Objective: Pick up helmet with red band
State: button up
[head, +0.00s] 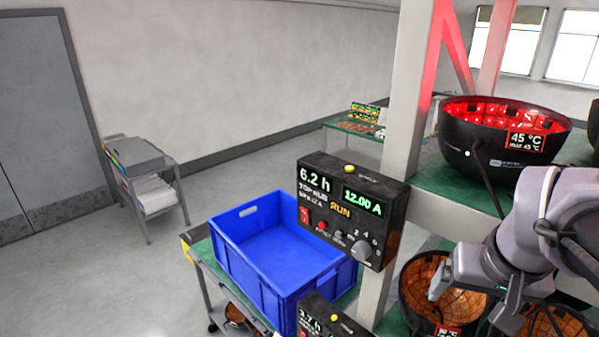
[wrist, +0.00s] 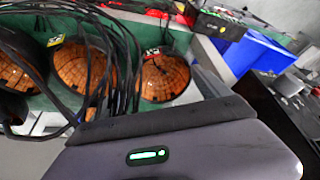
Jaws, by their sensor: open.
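Several dark bowl-shaped helmets with copper-coloured tiled insides sit on the rack. A lower-shelf helmet (head: 425,285) carries a red label on its front rim. My gripper (head: 470,300) is open and empty, just in front of and above that helmet, partly covering it. In the wrist view, a helmet with a red label (wrist: 165,78) is at the centre, with a yellow-labelled helmet (wrist: 72,68) to its left. A black helmet glowing red inside (head: 505,150) stands on the upper shelf with a red 45 °C display. I cannot make out a band as such.
A black control box (head: 350,210) is fixed to the grey rack post (head: 404,95). A blue crate (head: 235,255) stands on a cart left of the rack. Black cables (wrist: 110,60) hang across the helmets in the wrist view.

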aim_at(443, 330)
jog(key=x, duration=1.1)
jog(key=s+x, duration=0.1)
jog(key=x, duration=0.5)
jog(key=shift+d+f+b, duration=0.15)
jog(key=shift+d+b, duration=0.15)
jog(key=shift+w+f, duration=0.15)
jog(key=shift+w, duration=0.05)
jog(key=shift+s, duration=0.15)
jog(key=shift+c, duration=0.5)
jog(key=c, duration=0.3)
grip_shut()
